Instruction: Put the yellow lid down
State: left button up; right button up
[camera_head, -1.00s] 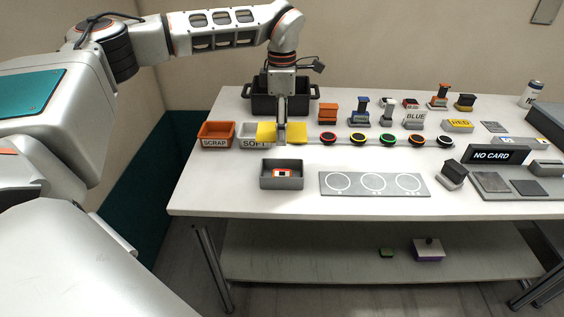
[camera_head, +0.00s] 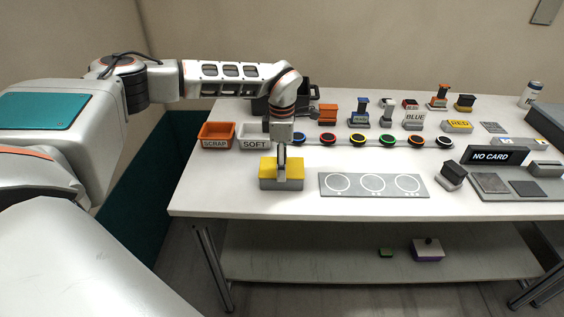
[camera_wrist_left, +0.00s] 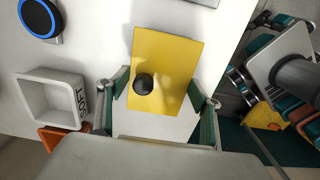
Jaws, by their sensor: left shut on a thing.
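The yellow lid (camera_head: 293,171) is a flat plate with a dark round knob, which shows in the left wrist view (camera_wrist_left: 164,55). The orange-and-white item inside the box is now hidden. My right gripper is in neither current view.
The orange SCRAP bin (camera_head: 217,136) and white SOFT bin (camera_head: 254,143) stand behind the box. A grey plate with three circles (camera_head: 373,185) lies to its right. A row of coloured rings (camera_head: 357,139) runs behind that plate. A black crate (camera_head: 313,95) is at the back.

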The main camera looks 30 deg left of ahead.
pick_arm(q)
jog(key=o, duration=1.1)
